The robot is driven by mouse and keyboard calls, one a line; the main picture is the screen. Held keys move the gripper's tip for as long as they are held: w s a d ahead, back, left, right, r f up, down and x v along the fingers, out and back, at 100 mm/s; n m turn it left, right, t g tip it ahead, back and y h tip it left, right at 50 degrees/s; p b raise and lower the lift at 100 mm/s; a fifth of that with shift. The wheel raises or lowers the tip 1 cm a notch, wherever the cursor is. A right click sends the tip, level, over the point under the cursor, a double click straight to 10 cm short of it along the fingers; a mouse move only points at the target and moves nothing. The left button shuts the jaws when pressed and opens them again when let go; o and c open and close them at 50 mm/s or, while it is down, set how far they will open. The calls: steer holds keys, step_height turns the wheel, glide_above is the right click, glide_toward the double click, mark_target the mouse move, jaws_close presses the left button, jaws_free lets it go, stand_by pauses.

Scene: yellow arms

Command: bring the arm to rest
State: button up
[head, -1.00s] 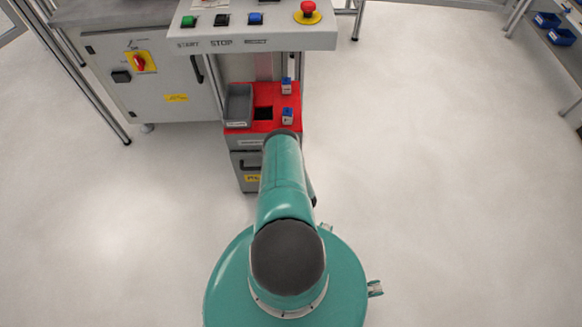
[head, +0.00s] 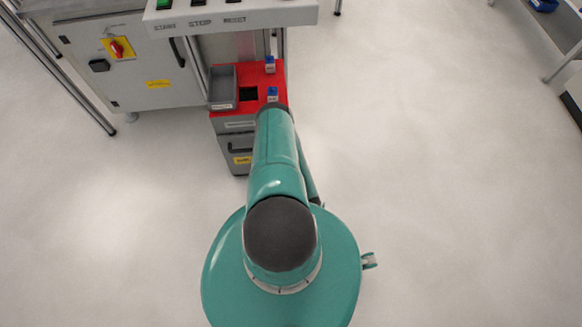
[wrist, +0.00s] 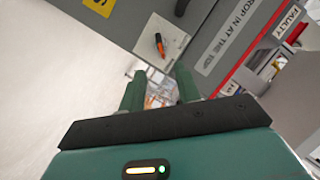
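My teal arm in the head view reaches forward from my round base, its far end in front of the red-topped cabinet (head: 220,112). My gripper is hidden in the head view. In the wrist view my gripper (wrist: 160,76) shows two dark green fingers standing apart, open. A small cluttered patch shows between the fingers; I cannot tell what it is or how far off, and no grasped object is clear.
The cabinet top carries a grey tray (head: 223,85), a square dark opening (head: 249,93) and two small blue-and-white items (head: 270,64) (head: 272,94). A control panel (head: 240,18) overhangs it. A grey machine cabinet (head: 140,75) stands left. The floor (head: 450,180) to the right is clear.

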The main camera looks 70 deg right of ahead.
steer(key=shift+v, duration=0.75)
steer(key=shift+a, duration=0.1)
